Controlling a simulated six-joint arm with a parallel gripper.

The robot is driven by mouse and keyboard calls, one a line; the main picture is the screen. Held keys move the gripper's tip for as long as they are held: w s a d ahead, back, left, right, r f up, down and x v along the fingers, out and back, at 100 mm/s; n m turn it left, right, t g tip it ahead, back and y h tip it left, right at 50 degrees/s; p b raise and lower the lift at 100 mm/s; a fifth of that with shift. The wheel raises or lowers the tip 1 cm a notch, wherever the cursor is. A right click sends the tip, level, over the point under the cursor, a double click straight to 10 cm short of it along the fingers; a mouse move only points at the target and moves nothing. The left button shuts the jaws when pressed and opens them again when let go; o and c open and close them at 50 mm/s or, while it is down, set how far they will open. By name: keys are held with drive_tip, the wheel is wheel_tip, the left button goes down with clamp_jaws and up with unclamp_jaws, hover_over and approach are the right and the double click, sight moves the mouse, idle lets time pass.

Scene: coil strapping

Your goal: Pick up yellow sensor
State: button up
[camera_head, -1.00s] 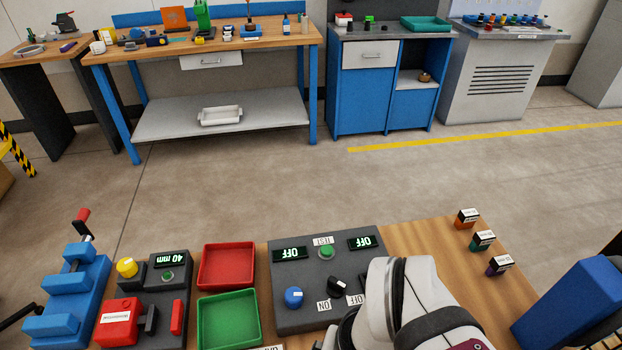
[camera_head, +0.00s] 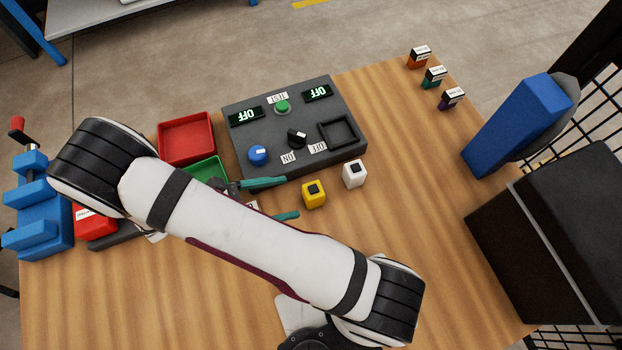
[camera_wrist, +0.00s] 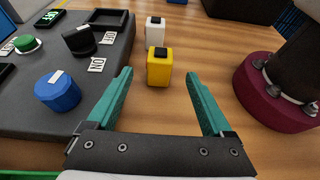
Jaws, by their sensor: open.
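The yellow sensor (camera_head: 314,194) is a small yellow block with a black patch on top, standing on the wooden table in front of the grey test panel. My gripper (camera_head: 288,199) has teal fingers, is open and empty, and points right toward the sensor at low height. Its fingers (camera_wrist: 160,88) are spread wide in the wrist view. My arm hides part of the table behind it.
A white block (camera_head: 354,174) stands close behind the yellow sensor. The test panel (camera_head: 240,95) has a blue knob (camera_head: 258,155) near my upper finger. Red (camera_head: 187,138) and green (camera_head: 206,170) trays lie left. Three small labelled blocks (camera_head: 434,77) stand at the far right edge.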

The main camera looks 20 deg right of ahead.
sight(322, 189)
drive_tip(key=x, duration=1)
drive_tip(key=shift+d+r, duration=0.25)
drive_tip(key=shift+d, duration=0.2)
clamp_jaws()
